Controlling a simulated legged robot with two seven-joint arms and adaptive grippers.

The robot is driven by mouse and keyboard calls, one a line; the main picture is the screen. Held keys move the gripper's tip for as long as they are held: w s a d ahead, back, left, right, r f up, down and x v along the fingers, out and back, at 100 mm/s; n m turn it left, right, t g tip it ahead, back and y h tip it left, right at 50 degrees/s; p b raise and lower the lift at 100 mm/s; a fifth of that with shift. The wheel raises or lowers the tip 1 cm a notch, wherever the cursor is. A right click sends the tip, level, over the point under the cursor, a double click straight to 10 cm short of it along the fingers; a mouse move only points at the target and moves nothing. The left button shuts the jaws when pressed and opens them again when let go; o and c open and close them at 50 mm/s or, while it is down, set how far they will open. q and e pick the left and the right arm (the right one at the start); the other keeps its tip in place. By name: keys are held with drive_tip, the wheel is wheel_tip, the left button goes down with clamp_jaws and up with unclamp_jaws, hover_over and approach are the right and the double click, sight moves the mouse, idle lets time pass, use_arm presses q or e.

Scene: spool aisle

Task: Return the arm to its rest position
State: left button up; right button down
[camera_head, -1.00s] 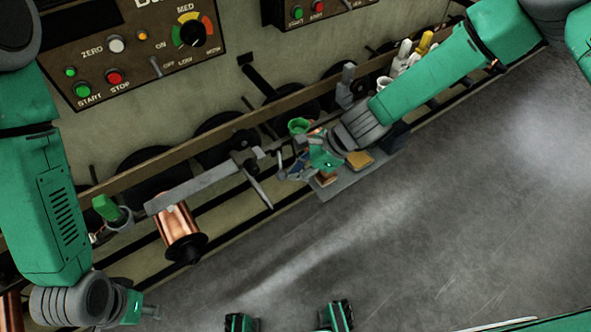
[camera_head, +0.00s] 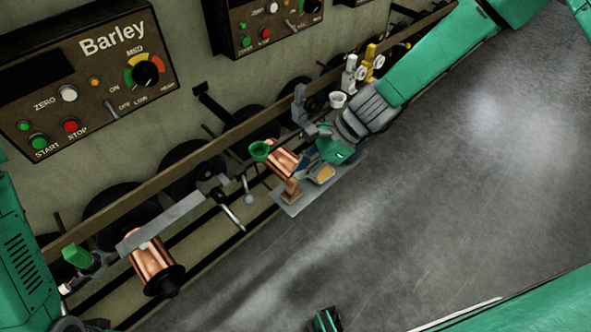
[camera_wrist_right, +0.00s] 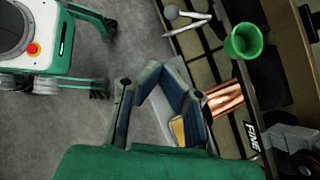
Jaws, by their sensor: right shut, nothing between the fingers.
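My right arm (camera_head: 435,55) comes in from the upper right of the head view and reaches down to the rail. My right gripper (camera_head: 304,166) is shut and empty, close over a grey plate (camera_head: 290,209) and beside a copper spool (camera_head: 280,160). In the right wrist view the gripper's blue-padded fingers (camera_wrist_right: 165,78) lie over the plate's edge, with the spool (camera_wrist_right: 226,102) to their right. Part of my left arm (camera_head: 18,250) shows at the left edge; its gripper is out of view.
A yellow pad (camera_head: 323,174) and a brown block (camera_head: 292,190) are on the plate. A green cup (camera_head: 260,150) stands by the rail (camera_head: 220,140). Another copper spool (camera_head: 152,262) hangs at lower left. The "Barley" control box (camera_head: 90,80) is on the wall. The grey floor (camera_head: 440,180) at right is clear.

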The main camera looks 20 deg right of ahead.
drive_tip(key=s+d+f+n+g+h, duration=0.1)
drive_tip(key=s+d+f+n+h, duration=0.3)
drive_tip(key=s, duration=0.4)
drive_tip(key=s+d+f+n+h, duration=0.2)
drive_tip(key=s+d+f+n, duration=0.3)
drive_tip(key=s, duration=0.3)
drive_tip(key=s+d+n+t+h, duration=0.1)
drive_tip(key=s+d+n, duration=0.4)
drive_tip(key=s+n, duration=0.4)
drive_tip(key=shift+d+n+h, duration=0.2)
drive_tip(key=shift+n+h, duration=0.2)
drive_tip(key=shift+n, duration=0.3)
